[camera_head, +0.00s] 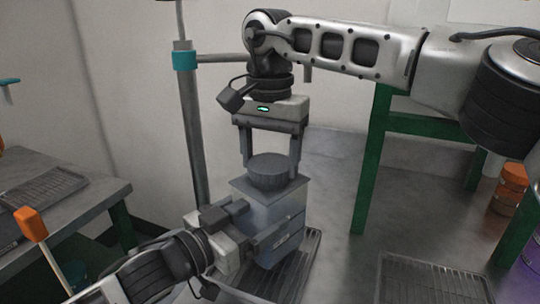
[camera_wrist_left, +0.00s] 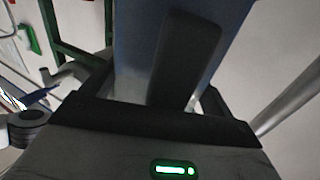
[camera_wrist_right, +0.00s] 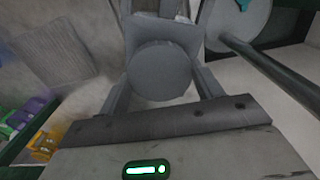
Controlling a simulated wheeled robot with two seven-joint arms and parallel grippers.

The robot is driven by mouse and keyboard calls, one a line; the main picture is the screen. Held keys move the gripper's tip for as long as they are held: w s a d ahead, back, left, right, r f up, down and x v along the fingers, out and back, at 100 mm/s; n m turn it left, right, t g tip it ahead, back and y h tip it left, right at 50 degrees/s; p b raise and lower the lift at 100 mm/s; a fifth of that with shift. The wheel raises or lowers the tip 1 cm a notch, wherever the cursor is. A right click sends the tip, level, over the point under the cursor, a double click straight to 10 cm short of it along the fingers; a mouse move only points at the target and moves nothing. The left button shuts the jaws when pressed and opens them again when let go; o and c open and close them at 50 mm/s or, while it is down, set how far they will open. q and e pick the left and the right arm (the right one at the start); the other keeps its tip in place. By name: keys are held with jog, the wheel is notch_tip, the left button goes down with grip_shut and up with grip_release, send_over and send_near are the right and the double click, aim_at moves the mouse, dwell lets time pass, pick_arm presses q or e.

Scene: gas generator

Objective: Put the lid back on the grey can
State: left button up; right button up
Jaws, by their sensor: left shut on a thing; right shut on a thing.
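The grey can (camera_head: 278,218) is a boxy blue-grey container with a flat top, upright over a tray. The round grey lid (camera_head: 269,173) is at the can's top; whether it is fully seated I cannot tell. My right gripper (camera_head: 271,170) comes down from above, its fingers shut on opposite sides of the lid. The lid also shows between the fingers in the right wrist view (camera_wrist_right: 160,70). My left gripper (camera_head: 262,232) reaches in from the lower left and is shut on the can. The left wrist view shows the can's blue-grey side (camera_wrist_left: 135,60) and a dark bar, likely its handle (camera_wrist_left: 185,58).
A ribbed tray (camera_head: 296,262) lies under the can, and another grate (camera_head: 430,280) at right. A workbench (camera_head: 95,190) stands left with an orange-handled tool (camera_head: 31,225). A green frame (camera_head: 372,160), orange containers (camera_head: 510,188) and a metal pole (camera_head: 190,120) are nearby.

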jog(key=m, duration=0.3)
jog(key=o, duration=1.1)
jog(key=shift+r, duration=2.3)
jog(key=shift+c, duration=0.2)
